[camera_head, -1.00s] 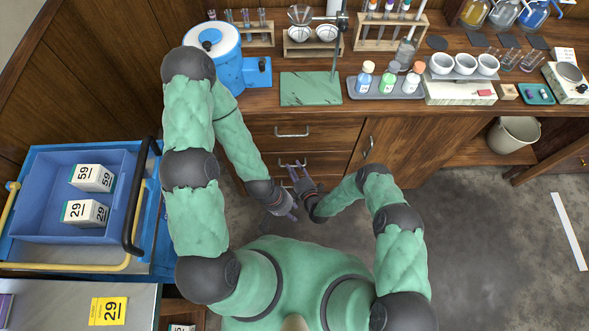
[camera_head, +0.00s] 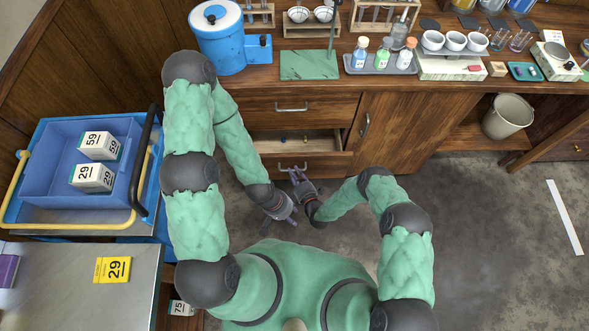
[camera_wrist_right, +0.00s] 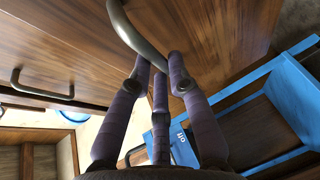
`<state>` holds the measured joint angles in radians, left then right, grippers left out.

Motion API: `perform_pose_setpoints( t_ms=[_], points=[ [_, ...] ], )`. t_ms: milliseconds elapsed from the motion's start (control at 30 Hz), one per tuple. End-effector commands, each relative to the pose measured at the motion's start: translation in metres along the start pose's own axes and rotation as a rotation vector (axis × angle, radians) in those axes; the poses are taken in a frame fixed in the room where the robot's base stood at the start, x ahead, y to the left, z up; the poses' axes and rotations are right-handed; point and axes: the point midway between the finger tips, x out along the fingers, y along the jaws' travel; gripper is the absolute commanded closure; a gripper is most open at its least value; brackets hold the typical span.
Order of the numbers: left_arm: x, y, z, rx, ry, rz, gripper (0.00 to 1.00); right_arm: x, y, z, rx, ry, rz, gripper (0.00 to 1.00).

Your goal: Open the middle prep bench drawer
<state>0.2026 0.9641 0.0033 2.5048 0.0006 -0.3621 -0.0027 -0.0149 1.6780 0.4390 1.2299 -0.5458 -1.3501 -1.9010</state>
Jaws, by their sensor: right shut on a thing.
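The middle drawer (camera_head: 328,164) of the prep bench stands pulled out, and its pale inside shows with a few small items lying in it. My right gripper (camera_head: 295,173) is at the drawer's front and shut on its metal handle (camera_wrist_right: 140,38). In the right wrist view the purple fingers (camera_wrist_right: 162,70) close around the curved bar against the wooden front. My left gripper (camera_head: 291,215) hangs just below the right one, apart from the drawer; its jaw opening is too small to make out.
The closed top drawer (camera_head: 270,108) is above, with a cupboard door (camera_head: 395,130) to the right. A blue cart (camera_head: 60,215) holding a tray stands on the left. Glassware and bottles (camera_head: 383,57) crowd the bench top. Grey floor (camera_head: 460,240) is clear on the right.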

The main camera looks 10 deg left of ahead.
Motion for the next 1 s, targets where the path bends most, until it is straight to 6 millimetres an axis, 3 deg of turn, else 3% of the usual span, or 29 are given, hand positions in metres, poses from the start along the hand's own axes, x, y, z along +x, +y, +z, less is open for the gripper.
perform_pose_setpoints(
  t_ms=[300, 500, 700, 1000],
  points=[
    [-0.007, 0.003, -0.002, 0.0, 0.004, 0.0, 0.6, -0.072, -0.015, -0.028, 0.004, -0.004, -0.003, 1.0],
    [-0.005, 0.002, -0.001, 0.0, 0.003, 0.0, 0.6, -0.103, -0.022, -0.041, 0.002, -0.004, 0.0, 1.0],
    [-0.004, 0.001, -0.001, 0.0, 0.003, 0.0, 0.6, -0.121, -0.026, -0.049, 0.0, -0.003, 0.0, 1.0],
    [-0.004, 0.001, -0.001, 0.0, 0.003, 0.0, 0.6, -0.127, -0.027, -0.052, -0.002, -0.001, 0.001, 1.0]
  ],
)
